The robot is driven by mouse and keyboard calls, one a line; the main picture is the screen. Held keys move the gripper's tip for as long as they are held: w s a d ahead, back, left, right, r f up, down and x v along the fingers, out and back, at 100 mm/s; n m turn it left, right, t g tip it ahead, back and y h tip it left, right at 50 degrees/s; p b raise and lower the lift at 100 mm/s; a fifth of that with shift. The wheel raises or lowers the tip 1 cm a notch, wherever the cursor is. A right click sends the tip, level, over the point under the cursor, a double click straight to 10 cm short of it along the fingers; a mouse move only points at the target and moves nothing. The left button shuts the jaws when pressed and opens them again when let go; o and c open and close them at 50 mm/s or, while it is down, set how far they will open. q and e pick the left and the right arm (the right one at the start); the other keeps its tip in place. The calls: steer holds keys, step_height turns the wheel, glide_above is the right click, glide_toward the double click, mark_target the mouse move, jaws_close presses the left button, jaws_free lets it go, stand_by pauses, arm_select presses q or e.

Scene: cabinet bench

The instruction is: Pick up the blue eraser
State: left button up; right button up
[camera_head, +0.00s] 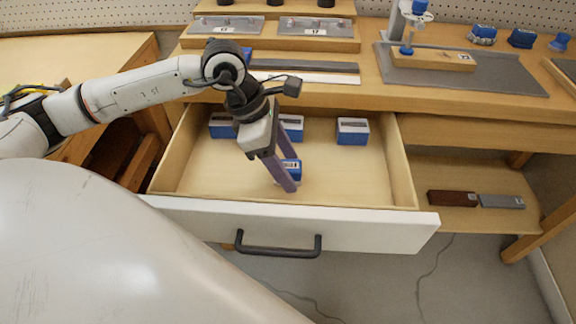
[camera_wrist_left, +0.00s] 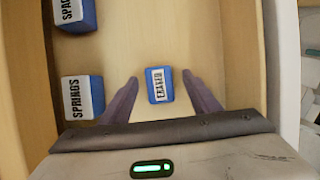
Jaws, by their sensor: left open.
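The blue eraser (camera_head: 291,166), a small blue block with a white label reading "ERASER", lies on the floor of the open drawer (camera_head: 330,188). It also shows in the left wrist view (camera_wrist_left: 159,86). My left gripper (camera_head: 289,183) points down into the drawer with its purple fingers apart. In the left wrist view the eraser appears between the two fingertips (camera_wrist_left: 161,80), with a gap on each side. The fingers partly cover the eraser in the head view. My right gripper is not in view.
Blue-and-white boxes stand along the drawer's back: one at left (camera_head: 222,126), one in the middle (camera_head: 291,127), one at right (camera_head: 352,131). A "SPRINGS" box (camera_wrist_left: 82,97) shows in the wrist view. The drawer's walls surround the gripper; its right floor is clear.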

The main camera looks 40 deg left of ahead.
mark_target(288, 165)
arm_select(q)
steer(key=shift+w+d+f, duration=0.1)
steer(key=shift+f, duration=0.15)
steer(key=c, duration=1.2)
steer(key=shift+o, duration=0.2)
step_height(288, 165, up, 10)
steer(key=shift+r+p, duration=0.1)
steer(key=shift+p, duration=0.55)
